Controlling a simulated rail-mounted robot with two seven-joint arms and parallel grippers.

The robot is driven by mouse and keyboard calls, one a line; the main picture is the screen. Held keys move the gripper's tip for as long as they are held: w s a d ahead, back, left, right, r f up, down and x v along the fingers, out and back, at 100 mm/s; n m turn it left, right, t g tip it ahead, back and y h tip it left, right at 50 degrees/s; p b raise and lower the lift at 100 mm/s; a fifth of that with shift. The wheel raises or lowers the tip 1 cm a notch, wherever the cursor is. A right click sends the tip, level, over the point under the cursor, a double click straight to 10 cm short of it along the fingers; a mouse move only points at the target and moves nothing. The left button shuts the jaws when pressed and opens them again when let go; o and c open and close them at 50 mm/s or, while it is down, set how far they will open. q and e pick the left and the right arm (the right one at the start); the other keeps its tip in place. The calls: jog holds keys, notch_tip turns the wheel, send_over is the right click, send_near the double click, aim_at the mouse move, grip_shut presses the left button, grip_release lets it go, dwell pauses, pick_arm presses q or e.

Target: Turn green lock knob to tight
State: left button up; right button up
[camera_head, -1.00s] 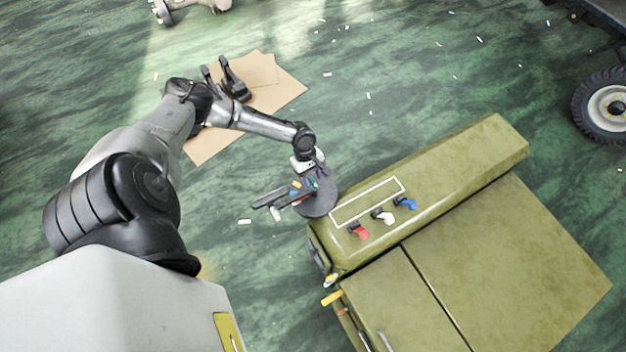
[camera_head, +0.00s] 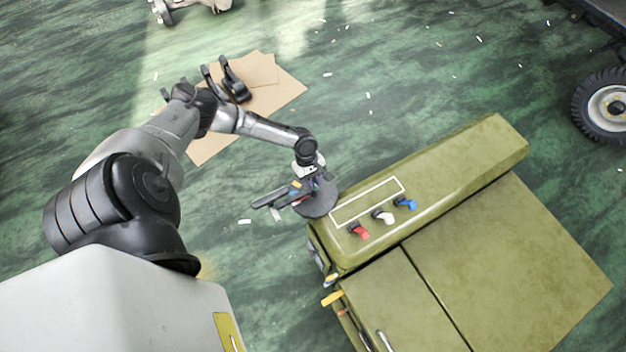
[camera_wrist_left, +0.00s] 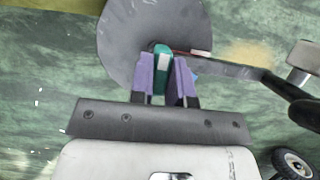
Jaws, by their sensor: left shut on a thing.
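The green lock knob (camera_wrist_left: 162,68) shows in the left wrist view as a green handle with a white top, in front of a round grey disc (camera_wrist_left: 140,22). My left gripper (camera_wrist_left: 167,76) has its two purple-padded fingers on either side of the knob, shut on it. In the head view my left gripper (camera_head: 308,186) is at the round grey disc (camera_head: 318,204), beside the near left end of the olive cabinet; the knob is mostly hidden there by the gripper. My right gripper is not in view.
The olive cabinet (camera_head: 480,260) carries red (camera_head: 359,230), white (camera_head: 383,216) and blue (camera_head: 405,203) knobs. Brown cardboard (camera_head: 285,92) lies on the green floor behind my left arm. A wheel (camera_head: 607,106) stands at the far right.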

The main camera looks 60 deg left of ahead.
pick_arm(q)
grip_shut()
jog(key=shift+m, duration=0.3)
jog(key=m+g, duration=0.1)
jog(key=m, duration=0.1)
jog(key=shift+w+m, duration=0.1)
jog(key=shift+m, duration=0.3)
jog(key=m+g, duration=0.1)
jog(key=m, duration=0.1)
jog(key=m+g+y+p, duration=0.1)
jog(key=m, duration=0.2)
jog(key=shift+d+m, duration=0.1)
jog(key=shift+m, duration=0.2)
jog(key=m+y, duration=0.1)
jog(key=m, duration=0.2)
jog(key=m+g+y+p, duration=0.1)
jog(key=m, duration=0.2)
jog(key=shift+w+g+p, duration=0.1)
jog(key=shift+g+p, duration=0.2)
jog(key=shift+d+m+y+p, duration=0.1)
jog(key=shift+m+y+p, duration=0.25)
jog(key=shift+m, duration=1.05)
jog(key=shift+y, duration=0.25)
jog(key=o, duration=0.7)
grip_release()
